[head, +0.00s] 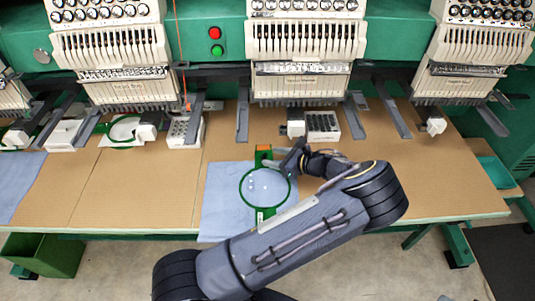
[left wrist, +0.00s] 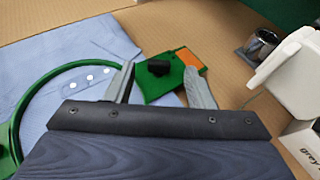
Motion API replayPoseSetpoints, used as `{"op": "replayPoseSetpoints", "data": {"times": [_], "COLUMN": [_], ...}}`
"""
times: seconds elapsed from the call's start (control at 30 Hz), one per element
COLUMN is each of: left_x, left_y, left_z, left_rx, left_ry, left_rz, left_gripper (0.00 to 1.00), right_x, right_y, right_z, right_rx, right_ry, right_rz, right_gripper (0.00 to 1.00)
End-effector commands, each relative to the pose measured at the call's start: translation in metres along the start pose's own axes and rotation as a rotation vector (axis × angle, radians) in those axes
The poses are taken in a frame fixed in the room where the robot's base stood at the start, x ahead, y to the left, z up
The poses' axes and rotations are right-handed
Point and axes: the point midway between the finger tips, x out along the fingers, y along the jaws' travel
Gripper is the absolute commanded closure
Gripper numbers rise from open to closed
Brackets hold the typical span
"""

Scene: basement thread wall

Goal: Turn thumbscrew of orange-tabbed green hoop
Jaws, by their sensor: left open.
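The green hoop (head: 243,195) lies on a light blue cloth on the table, with white dots inside its ring. Its green bracket carries an orange tab (head: 264,149) at the far end; the tab also shows in the left wrist view (left wrist: 187,59). A black thumbscrew (left wrist: 158,67) stands on the bracket beside the orange tab. My left gripper (head: 285,158) is open at the bracket. In the left wrist view its fingers (left wrist: 161,72) are spread, one on each side of the thumbscrew, with a gap on both sides; contact is not visible. My right gripper is out of view.
Embroidery machine heads (head: 305,40) line the back of the tan table (head: 130,190). A white box with dark slots (head: 322,125) stands behind the gripper. Another green hoop (head: 122,130) is at the back left. A green bin (head: 45,255) is on the floor.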

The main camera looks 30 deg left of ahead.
Motion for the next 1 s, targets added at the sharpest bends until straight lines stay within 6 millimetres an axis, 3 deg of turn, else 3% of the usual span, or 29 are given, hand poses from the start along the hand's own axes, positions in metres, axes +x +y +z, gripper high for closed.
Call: {"op": "replayPoseSetpoints", "data": {"times": [0.2,0.57,0.9,1.0], "left_x": [0.027,0.034,0.033,0.033], "left_y": [0.001,0.001,0.001,0.001], "left_z": [0.001,-0.001,-0.001,-0.001], "left_rx": [-0.001,-0.002,-0.002,-0.001], "left_ry": [0.0,0.003,0.003,0.003], "left_rz": [0.002,0.001,0.001,0.0], "left_gripper": [0.51,0.51,0.95,0.96], "right_x": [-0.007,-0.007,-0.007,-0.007], "right_y": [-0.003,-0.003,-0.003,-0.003], "right_z": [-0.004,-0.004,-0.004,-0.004], "right_rx": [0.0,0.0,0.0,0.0], "right_ry": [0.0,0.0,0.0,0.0], "right_rz": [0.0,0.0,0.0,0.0], "right_gripper": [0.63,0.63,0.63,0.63]}}
